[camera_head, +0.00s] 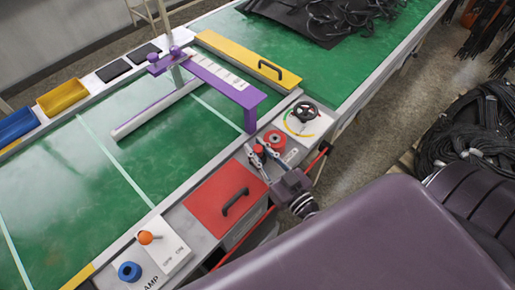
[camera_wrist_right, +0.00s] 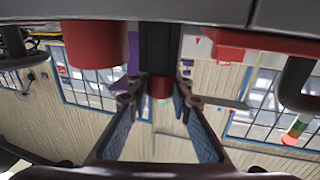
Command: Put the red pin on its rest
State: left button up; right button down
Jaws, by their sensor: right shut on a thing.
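The red pin (camera_head: 258,150) is at the front edge of the bench, upright, between the fingers of my right gripper (camera_head: 260,152). In the right wrist view, which looks inverted, the red end of the pin (camera_wrist_right: 160,86) shows between the fingertips (camera_wrist_right: 158,92), with a dark post in line with it. A short red cylinder with a grey centre (camera_head: 274,139), perhaps the rest, stands close beside the pin; a red cylinder also shows in the wrist view (camera_wrist_right: 95,44). Whether the pin's lower end touches the panel is hidden. My left gripper is out of view.
A black handwheel (camera_head: 304,111) on a dial plate is just beyond. A red lid with a black handle (camera_head: 222,200) lies to the left. A purple frame (camera_head: 225,84) spans the green belt. An orange knob (camera_head: 146,238) and a blue ring (camera_head: 129,271) are farther left.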

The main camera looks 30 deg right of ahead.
jog(key=shift+f, duration=0.2)
jog(key=c, duration=1.8)
grip_release()
jog(key=shift+o, duration=0.2)
jog(key=shift+r, duration=0.2)
jog(key=shift+s, duration=0.15)
jog(key=s, duration=0.7)
jog(key=s+d+b, duration=0.1)
jog(key=s, duration=0.3)
jog(key=shift+s+d+r, duration=0.1)
jog(key=shift+s, duration=0.25)
